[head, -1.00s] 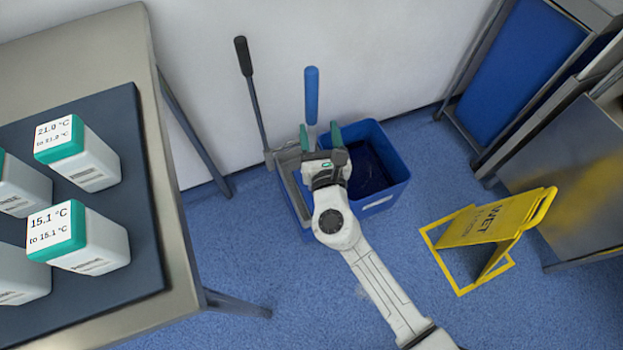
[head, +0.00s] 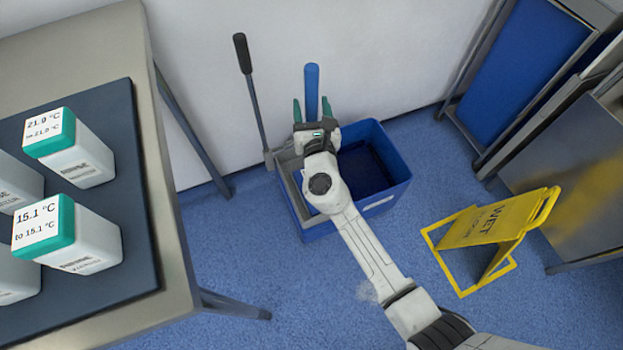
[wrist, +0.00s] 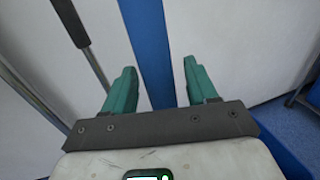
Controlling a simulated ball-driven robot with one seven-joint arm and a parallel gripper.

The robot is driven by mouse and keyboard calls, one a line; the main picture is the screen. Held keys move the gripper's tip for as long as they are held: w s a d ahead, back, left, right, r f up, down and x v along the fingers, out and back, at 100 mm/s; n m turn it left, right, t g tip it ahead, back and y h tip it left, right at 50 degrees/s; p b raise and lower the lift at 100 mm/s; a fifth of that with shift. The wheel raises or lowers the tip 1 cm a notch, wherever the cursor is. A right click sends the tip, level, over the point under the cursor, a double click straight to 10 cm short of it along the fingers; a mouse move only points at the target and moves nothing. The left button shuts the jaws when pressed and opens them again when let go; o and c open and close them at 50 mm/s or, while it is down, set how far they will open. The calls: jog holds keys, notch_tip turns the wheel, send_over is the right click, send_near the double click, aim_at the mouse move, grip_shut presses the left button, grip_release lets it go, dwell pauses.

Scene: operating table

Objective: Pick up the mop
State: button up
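The mop's blue handle (head: 312,88) stands upright above the blue bucket, near the white wall. Its lower part is hidden behind my gripper. My gripper (head: 312,108) is open, with its green fingers on either side of the handle in the head view. In the wrist view the blue handle (wrist: 148,50) runs between the open fingers of my gripper (wrist: 158,85), with a gap visible on both sides. I cannot tell how deep between the fingers it sits.
The blue bucket (head: 395,168) has a grey wringer with a black-gripped lever (head: 243,55) left of the mop. A yellow wet-floor sign (head: 490,225) stands right. A table (head: 178,240) with white, teal-topped boxes (head: 75,150) is at left. Metal-framed furniture (head: 520,70) is at right.

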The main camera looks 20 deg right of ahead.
jog(key=c, duration=0.9)
jog(key=shift+r, duration=0.15)
grip_shut()
